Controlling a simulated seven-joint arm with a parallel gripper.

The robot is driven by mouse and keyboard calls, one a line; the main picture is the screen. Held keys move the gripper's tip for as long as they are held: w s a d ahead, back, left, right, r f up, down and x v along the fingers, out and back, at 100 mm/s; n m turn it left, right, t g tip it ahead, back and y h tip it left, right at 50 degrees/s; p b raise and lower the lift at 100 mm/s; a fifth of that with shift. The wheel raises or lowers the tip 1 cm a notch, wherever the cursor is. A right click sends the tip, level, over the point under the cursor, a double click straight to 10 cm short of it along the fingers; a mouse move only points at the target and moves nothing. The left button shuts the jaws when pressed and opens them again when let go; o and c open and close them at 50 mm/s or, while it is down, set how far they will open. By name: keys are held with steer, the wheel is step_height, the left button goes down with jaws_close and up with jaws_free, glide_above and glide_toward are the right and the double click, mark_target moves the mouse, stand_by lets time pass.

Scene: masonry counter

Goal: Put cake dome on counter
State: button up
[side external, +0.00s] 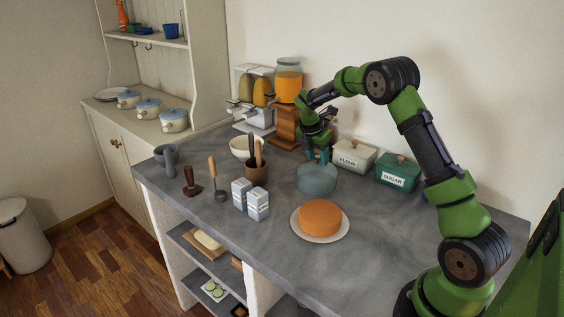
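The cake dome (316,180) is a translucent blue-grey cover on the grey counter (390,230), behind the cake. It looks upright, with its lower edge at or very near the counter surface; I cannot tell if there is a small gap. My gripper (319,158) points down right at the dome's top, with its teal fingers around where the knob would be. The knob is hidden, and whether the fingers are closed on it is too small to tell. The orange-brown cake (320,215) sits uncovered on a white plate (321,238), in front of the dome.
Flour box (354,158) and sugar box (397,174) stand at the wall, right of the dome. A wooden drinks-dispenser stand (285,128) is behind. A utensil crock (257,173), white bowl (241,148) and two cartons (250,198) stand left. Counter right of the cake is clear.

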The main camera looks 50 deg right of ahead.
steer(key=s+a+r+m+t+y, duration=0.1)
steer(key=s+a+r+m, duration=0.1)
steer(key=a+r, duration=0.5)
steer(key=s+a+r+m+t, duration=0.1)
steer(key=s+a+r+m, duration=0.2)
steer(key=r, duration=0.7)
steer(key=s+a+m+t+y, duration=0.5)
steer(key=s+a+m, duration=1.2)
steer(key=s+a, duration=0.1)
steer(key=shift+s+a+f, duration=0.25)
steer(key=shift+a, duration=0.15)
